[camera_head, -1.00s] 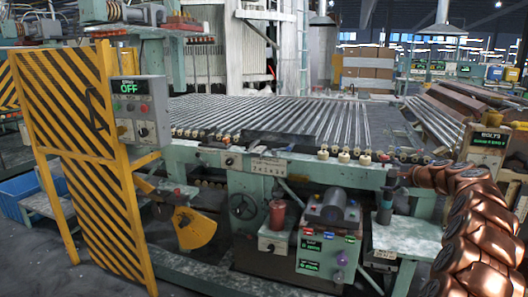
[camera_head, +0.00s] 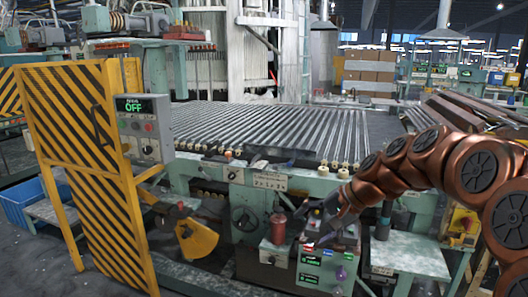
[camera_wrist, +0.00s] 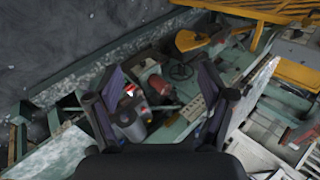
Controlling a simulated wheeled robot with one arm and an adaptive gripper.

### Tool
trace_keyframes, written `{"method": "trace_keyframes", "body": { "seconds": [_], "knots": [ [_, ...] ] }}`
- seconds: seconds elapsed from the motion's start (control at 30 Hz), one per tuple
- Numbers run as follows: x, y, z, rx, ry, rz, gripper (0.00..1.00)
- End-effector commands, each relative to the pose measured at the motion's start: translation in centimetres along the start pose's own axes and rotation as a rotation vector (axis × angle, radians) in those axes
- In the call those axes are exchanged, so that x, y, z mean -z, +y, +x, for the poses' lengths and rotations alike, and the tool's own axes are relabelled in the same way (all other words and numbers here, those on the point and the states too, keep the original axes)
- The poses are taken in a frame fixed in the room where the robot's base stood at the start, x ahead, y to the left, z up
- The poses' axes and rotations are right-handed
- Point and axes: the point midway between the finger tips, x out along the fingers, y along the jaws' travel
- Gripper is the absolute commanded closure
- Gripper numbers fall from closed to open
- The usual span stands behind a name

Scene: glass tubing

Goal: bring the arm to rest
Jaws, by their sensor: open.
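My copper-coloured arm (camera_head: 430,165) comes in from the right edge of the head view and reaches left across the front of the machine. My dark gripper (camera_head: 322,228) hangs at its end, in front of or above the green control box (camera_head: 325,268). How far apart they are I cannot tell. In the wrist view my gripper (camera_wrist: 163,78) shows two spread fingers with nothing between them. The machine front, with a red cylinder (camera_wrist: 158,84) and a handwheel (camera_wrist: 181,71), shows beyond the fingers.
A bed of glass tubes (camera_head: 290,128) lies behind the arm. A yellow-and-black striped gate (camera_head: 85,165) with a control panel reading OFF (camera_head: 143,128) stands at left. A small bench (camera_head: 408,255) stands below the arm. Grey floor (camera_wrist: 50,45) is open in front.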

Motion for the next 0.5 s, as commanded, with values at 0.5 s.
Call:
{"method": "trace_keyframes", "body": {
  "seconds": [0.5],
  "knots": [
    [-17.8,8.3,-4.8,-0.381,-0.167,-0.289,0.19]
  ]
}}
